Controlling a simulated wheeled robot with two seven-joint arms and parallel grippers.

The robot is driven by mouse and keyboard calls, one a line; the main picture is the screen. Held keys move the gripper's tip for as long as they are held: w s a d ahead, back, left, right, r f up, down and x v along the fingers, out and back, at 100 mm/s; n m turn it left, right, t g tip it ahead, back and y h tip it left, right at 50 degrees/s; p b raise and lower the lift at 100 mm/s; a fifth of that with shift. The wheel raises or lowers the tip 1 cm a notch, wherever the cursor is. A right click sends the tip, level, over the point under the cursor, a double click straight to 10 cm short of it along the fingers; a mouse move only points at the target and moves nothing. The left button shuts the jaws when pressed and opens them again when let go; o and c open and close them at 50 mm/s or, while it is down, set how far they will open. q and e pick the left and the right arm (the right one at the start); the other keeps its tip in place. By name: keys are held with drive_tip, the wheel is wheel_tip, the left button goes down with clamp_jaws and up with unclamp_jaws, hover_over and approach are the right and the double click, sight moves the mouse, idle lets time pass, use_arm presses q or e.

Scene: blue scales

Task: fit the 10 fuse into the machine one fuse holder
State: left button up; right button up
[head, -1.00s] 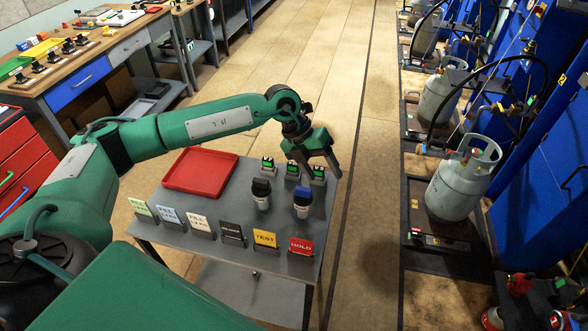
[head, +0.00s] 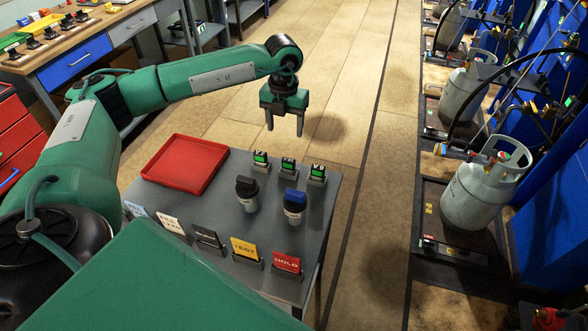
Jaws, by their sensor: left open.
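Three small black pieces with green faces stand in a row along the back right of the grey table: a left one (head: 260,161), a middle one (head: 288,166) and a right one (head: 317,174). Their markings are too small to read, so I cannot tell whether one is the 10 fuse. I cannot pick out the machine one fuse holder. My left gripper (head: 285,130) is open and empty, its fingers pointing down. In the picture it is above the row, beyond the table's back edge. My right gripper is out of view.
The grey table (head: 222,215) holds a red tray (head: 186,163), a black-capped canister (head: 247,195), a blue-capped one (head: 294,207) and several label signs, including yellow TEST (head: 244,250) and red HOLD (head: 287,263). Blue machines with gas cylinders (head: 478,192) stand right, across clear floor.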

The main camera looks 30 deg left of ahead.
sight(288, 159)
use_arm(q)
drive_tip(key=f, duration=0.3)
drive_tip(key=f+p, duration=0.1)
drive_tip(key=f, duration=0.2)
drive_tip(key=w+f, duration=0.1)
drive_tip(key=f, duration=0.3)
drive_tip(key=shift+p, duration=0.3)
drive_tip(key=shift+s+d+f+p, duration=0.1)
drive_tip(key=shift+d+f+p, duration=0.05)
drive_tip(key=shift+f+p, duration=0.45)
wheel_tip(288, 159, down, 4)
drive_tip(key=shift+f+p, duration=0.1)
drive_tip(key=shift+p, duration=0.45)
drive_tip(key=c, duration=1.1)
drive_tip(key=shift+o, duration=0.2)
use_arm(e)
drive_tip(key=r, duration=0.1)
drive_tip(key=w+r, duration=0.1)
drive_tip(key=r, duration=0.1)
